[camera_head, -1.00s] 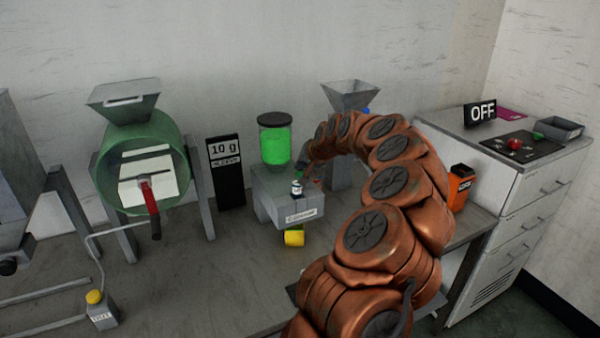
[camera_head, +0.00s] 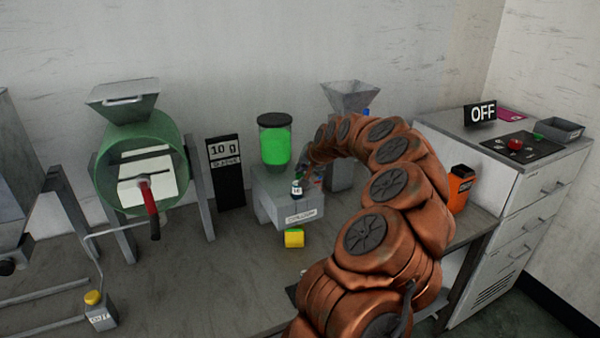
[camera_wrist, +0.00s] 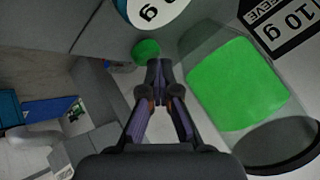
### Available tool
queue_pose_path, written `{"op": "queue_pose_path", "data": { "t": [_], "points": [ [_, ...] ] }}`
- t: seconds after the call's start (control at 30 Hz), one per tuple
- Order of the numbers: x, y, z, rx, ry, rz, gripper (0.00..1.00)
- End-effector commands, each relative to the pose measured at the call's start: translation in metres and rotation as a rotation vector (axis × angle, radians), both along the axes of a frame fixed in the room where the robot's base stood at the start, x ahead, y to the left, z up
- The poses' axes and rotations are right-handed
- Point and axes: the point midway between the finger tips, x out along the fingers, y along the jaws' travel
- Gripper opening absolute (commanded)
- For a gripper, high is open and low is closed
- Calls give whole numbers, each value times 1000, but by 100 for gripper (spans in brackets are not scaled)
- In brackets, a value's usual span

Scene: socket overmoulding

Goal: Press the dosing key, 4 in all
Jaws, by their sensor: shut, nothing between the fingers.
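The dosing unit is a grey box (camera_head: 276,206) with a lidded jar (camera_head: 275,145) of green material on top and a label on its front. A round green key (camera_wrist: 147,50) shows in the wrist view, just beyond my fingertips. My gripper (camera_wrist: 158,66) is shut and empty, its tips close to the key's edge; I cannot tell whether they touch. In the head view my gripper (camera_head: 302,179) is small, low over the box's right front, by a small dark piece with a white label (camera_head: 297,190). A yellow container (camera_head: 294,239) stands below the box front.
A black sign (camera_head: 225,165) reading 10 g stands left of the unit. A green drum (camera_head: 142,165) with a red handle is further left. A grey hopper (camera_head: 348,97) stands behind my arm. An orange container (camera_head: 460,188) and a cabinet (camera_head: 535,180) with an OFF sign are right.

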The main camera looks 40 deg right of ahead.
Motion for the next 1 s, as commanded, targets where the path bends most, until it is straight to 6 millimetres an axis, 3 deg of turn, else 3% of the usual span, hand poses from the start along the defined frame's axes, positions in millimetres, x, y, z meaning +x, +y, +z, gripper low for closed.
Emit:
{"op": "queue_pose_path", "data": {
  "t": [0.5, 1.0],
  "points": [
    [0, 1, 18, 0, 1, 1, 0],
    [0, 0, 25, 1, 1, 1, 0]
  ]
}}
